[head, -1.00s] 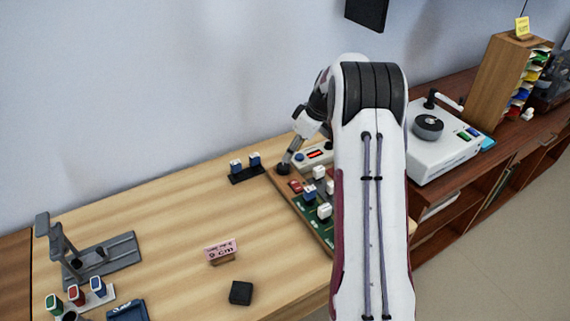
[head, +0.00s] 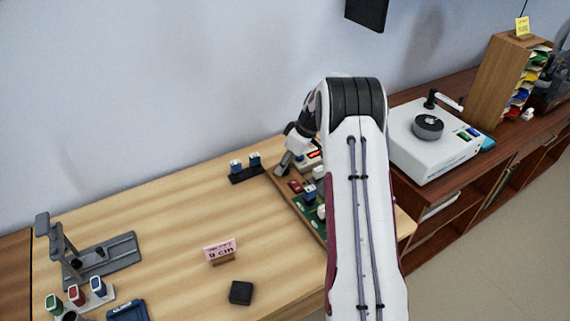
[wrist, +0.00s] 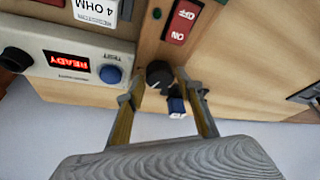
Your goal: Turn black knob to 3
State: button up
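The black knob (wrist: 159,73) is round and sits at the edge of the wooden board (wrist: 148,50), seen in the wrist view. My gripper (wrist: 158,84) is open, with one finger on each side of the knob; I cannot tell whether either finger touches it. A small blue block with a pale face (wrist: 176,106) shows between the fingers, just below the knob in the picture. No number scale is readable around the knob. In the head view my gripper (head: 284,166) is at the board's far left corner and the knob is hidden behind it.
A red ON/OFF switch (wrist: 180,22) is close to the knob. A grey box with a red READY display (wrist: 67,61) and a blue TEST button (wrist: 111,74) is beside it. A black holder with blue blocks (head: 246,174) stands left of the board. The table's middle is mostly clear.

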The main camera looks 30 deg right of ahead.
jog(key=shift+w+f, duration=0.1)
jog(key=shift+f, duration=0.2)
jog(key=c, duration=0.8)
jog(key=shift+a+m, duration=0.1)
jog(key=shift+m, duration=0.2)
jog(key=shift+m+h, duration=0.5)
jog(key=shift+m, duration=0.7)
jog(key=o, duration=0.8)
